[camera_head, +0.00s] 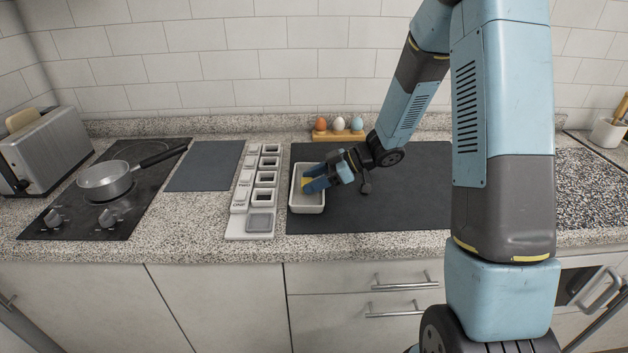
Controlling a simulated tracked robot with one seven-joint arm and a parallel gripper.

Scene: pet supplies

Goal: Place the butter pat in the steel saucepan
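The steel saucepan (104,181) stands on the black hob at the left, with its dark handle (163,156) pointing to the upper right. A white rectangular dish (307,209) sits at the left end of the large dark mat. My gripper (306,183) reaches down into this dish from the right, its blue fingers pointing left. A small yellow patch, apparently the butter pat (305,181), shows between or beside the fingertips. The fingers hide most of it, so I cannot tell whether they are closed on it.
A white rack with several small square holders (241,200) stands left of the dish. A dark mat (205,165) lies between rack and hob. An egg holder (339,136) is behind the dish. A toaster (47,150) stands far left.

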